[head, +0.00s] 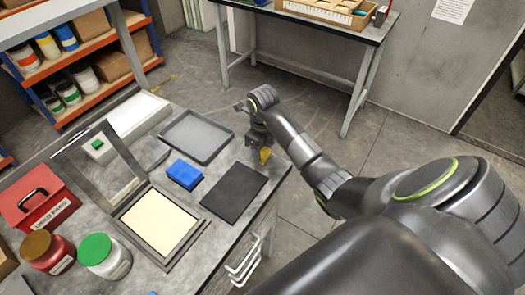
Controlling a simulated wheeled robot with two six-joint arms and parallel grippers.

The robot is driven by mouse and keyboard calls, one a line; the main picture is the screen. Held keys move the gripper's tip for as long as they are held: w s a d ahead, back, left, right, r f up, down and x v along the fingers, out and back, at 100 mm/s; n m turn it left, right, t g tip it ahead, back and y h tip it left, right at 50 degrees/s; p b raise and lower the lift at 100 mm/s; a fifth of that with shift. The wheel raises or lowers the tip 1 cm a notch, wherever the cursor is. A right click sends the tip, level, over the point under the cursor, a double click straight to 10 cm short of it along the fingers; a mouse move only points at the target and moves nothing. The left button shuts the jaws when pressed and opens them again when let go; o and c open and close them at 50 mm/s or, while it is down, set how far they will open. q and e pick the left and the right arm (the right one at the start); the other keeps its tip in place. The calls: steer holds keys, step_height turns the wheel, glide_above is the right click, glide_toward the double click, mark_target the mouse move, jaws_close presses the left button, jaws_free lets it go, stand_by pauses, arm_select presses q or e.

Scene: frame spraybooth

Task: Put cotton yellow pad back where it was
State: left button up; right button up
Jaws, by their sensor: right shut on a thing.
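The yellow pad (265,155) is small in the head view, at the fingers of my right gripper (261,146). The gripper points down and is shut on the pad, hiding part of it. It is over the right edge of the workbench, between the grey tray and the black mat. I cannot tell whether the pad touches the bench top. My left gripper is out of view.
The bench (215,238) holds a grey tray (197,136), a blue block (185,174), a black mat (234,193), an open frame with a cream panel (160,221), a red box (38,196) and two jars. A second table (345,32) stands behind.

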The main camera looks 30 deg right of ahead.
steer(key=shift+f, duration=0.35)
steer(key=shift+f, duration=0.15)
steer(key=o, duration=0.9)
